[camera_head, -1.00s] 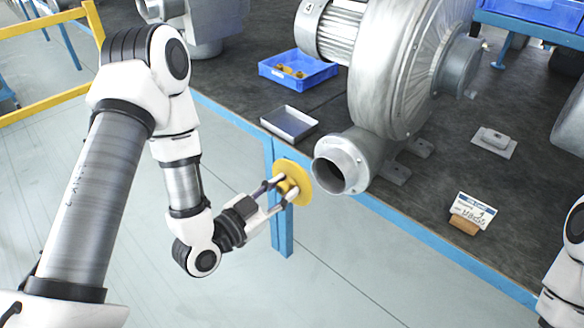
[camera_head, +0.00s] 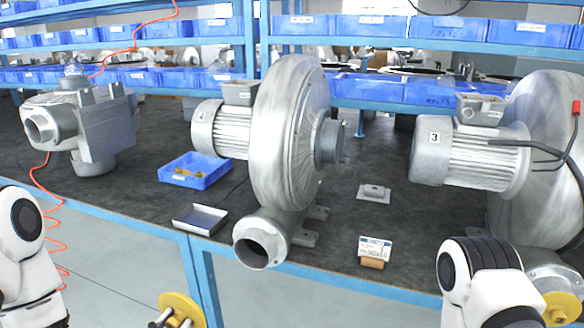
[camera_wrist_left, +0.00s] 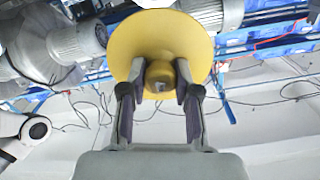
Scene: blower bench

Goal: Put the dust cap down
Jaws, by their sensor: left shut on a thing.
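The yellow dust cap (camera_head: 185,303) is a round disc with a hub, at the bottom of the head view, partly cut off. My left gripper (camera_head: 168,322) is shut on its hub. In the left wrist view the cap (camera_wrist_left: 172,32) faces the camera, with the fingers of the left gripper (camera_wrist_left: 160,84) on both sides of the hub. The cap is held in the air in front of the bench's front edge, apart from the blower's open outlet (camera_head: 257,250). My right gripper is not in view; only part of its arm shows.
A shallow grey metal tray (camera_head: 201,222) lies near the bench edge, left of the blower (camera_head: 288,135). Behind it is a blue bin (camera_head: 190,180) with small yellow parts. A label card (camera_head: 375,248) stands right of the outlet. Another yellow cap (camera_head: 562,310) is at the right blower's outlet.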

